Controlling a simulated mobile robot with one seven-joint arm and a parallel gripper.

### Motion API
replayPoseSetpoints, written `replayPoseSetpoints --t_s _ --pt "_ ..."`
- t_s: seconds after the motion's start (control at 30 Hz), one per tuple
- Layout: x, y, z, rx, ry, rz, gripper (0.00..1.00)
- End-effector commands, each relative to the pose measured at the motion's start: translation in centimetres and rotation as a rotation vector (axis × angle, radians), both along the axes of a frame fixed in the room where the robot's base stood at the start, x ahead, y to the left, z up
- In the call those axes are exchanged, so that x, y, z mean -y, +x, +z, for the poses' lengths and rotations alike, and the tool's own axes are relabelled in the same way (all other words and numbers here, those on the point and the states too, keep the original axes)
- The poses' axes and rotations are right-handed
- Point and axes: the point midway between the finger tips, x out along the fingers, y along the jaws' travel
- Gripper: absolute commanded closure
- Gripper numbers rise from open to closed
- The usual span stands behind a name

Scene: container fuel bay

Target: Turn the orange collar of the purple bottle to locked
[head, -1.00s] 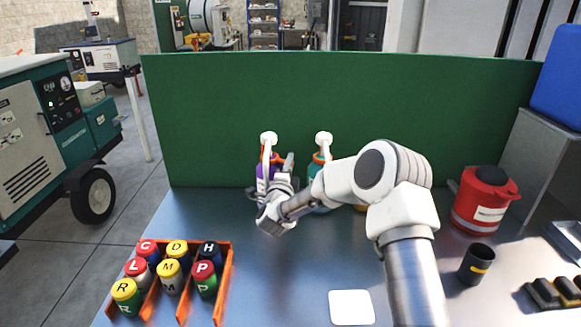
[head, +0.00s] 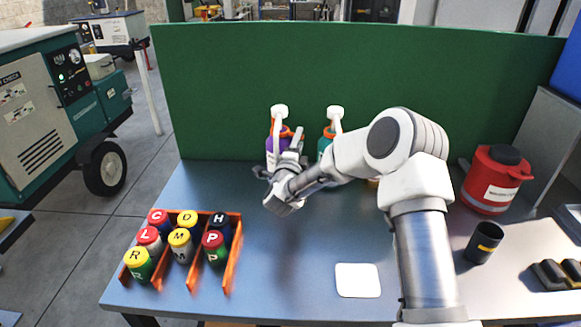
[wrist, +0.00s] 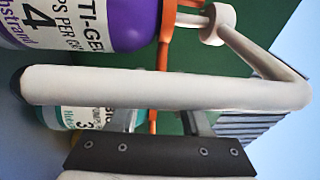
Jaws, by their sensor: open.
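The purple bottle (head: 271,147) stands on the table near the green panel, with an orange collar (head: 285,131) and a white pump top (head: 279,112). In the wrist view the purple bottle (wrist: 125,25) fills the upper left, with part of the orange collar (wrist: 168,35) beside it. The white bent pump spout (wrist: 150,88) crosses close in front of the camera. My gripper (head: 281,158) is at the purple bottle, partly covering it. Its fingers are apart and partly hidden behind the spout in the wrist view. I cannot tell whether they touch the collar.
A teal bottle (head: 324,147) with a similar white pump stands just right, partly behind my arm. An orange rack (head: 233,255) of lettered bottles stands front left. A red canister (head: 490,185) and a black cup (head: 483,243) stand right. The green panel (head: 370,70) closes the back.

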Motion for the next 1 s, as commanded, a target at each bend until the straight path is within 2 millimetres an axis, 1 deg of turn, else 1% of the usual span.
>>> replayPoseSetpoints --t_s 0.03,0.27,0.5,0.6,0.7,0.8,1.0 --pt "-0.2 -1.0 -0.1 0.000 -0.001 0.003 0.53" --pt "-1.1 -5.6 -0.6 0.000 0.000 0.005 0.53" --pt "-1.9 -10.7 -1.2 -0.001 0.000 0.005 0.53" --pt "-2.1 -12.4 -1.2 0.001 -0.001 0.003 0.53" --pt "-2.4 -13.7 -1.4 0.000 0.001 0.003 0.53" --pt "-2.4 -14.4 -1.4 0.000 0.000 0.002 0.53" --pt "-2.4 -14.8 -1.4 0.001 0.000 0.000 0.53"
